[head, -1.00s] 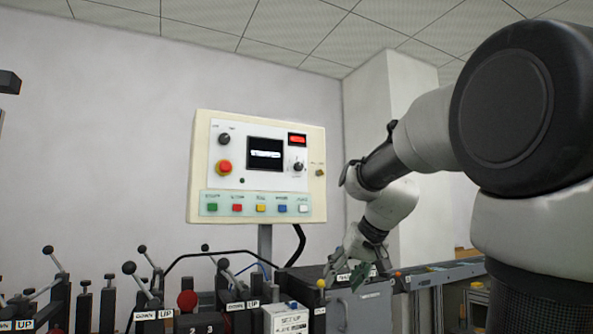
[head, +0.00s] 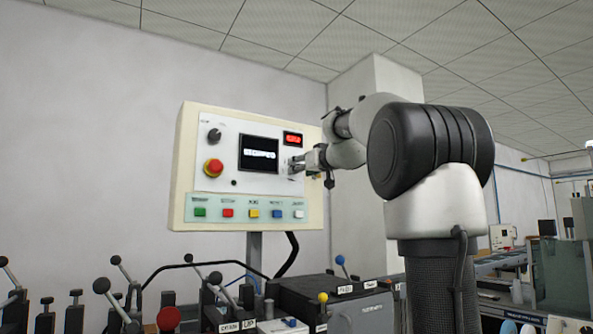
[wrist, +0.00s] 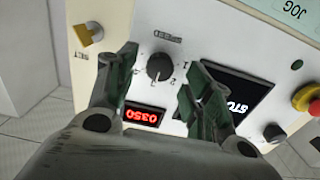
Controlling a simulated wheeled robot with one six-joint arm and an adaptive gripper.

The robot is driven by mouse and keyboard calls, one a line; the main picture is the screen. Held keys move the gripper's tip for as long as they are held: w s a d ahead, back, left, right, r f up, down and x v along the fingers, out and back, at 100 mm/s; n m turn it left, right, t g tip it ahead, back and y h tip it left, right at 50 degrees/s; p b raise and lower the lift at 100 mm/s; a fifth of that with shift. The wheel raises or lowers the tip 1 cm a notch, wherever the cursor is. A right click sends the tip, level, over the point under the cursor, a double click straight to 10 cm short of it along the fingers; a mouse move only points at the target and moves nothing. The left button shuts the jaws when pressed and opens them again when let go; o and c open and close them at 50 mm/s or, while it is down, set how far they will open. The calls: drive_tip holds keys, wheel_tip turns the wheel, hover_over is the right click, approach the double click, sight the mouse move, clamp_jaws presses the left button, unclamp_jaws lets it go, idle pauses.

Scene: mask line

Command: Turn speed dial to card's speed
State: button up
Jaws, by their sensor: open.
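The speed dial (wrist: 160,67) is a round black knob with a light pointer mark on the control panel's white face, with small numbers around it. My gripper (wrist: 153,83) is open, with one green-padded finger on each side of the dial in the wrist view; whether they touch it I cannot tell. The red display (wrist: 144,115) reads upside down in the wrist view, seemingly 0350. No speed card is clearly visible.
The cream control panel (head: 180,190) has a dark screen (head: 258,154), a red emergency button (head: 213,168), another black knob (head: 214,135) and a row of coloured buttons. A yellow key-like switch (wrist: 89,34) sits beside the dial. Levers (head: 110,295) stand below the panel.

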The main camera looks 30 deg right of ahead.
drive_tip(key=shift+w+a, duration=0.1)
drive_tip(key=shift+w, duration=1.55)
drive_tip(key=c, duration=1)
drive_tip(key=shift+m, duration=0.3)
drive_tip(key=m, duration=1.9)
drive_tip(key=shift+m, duration=0.3)
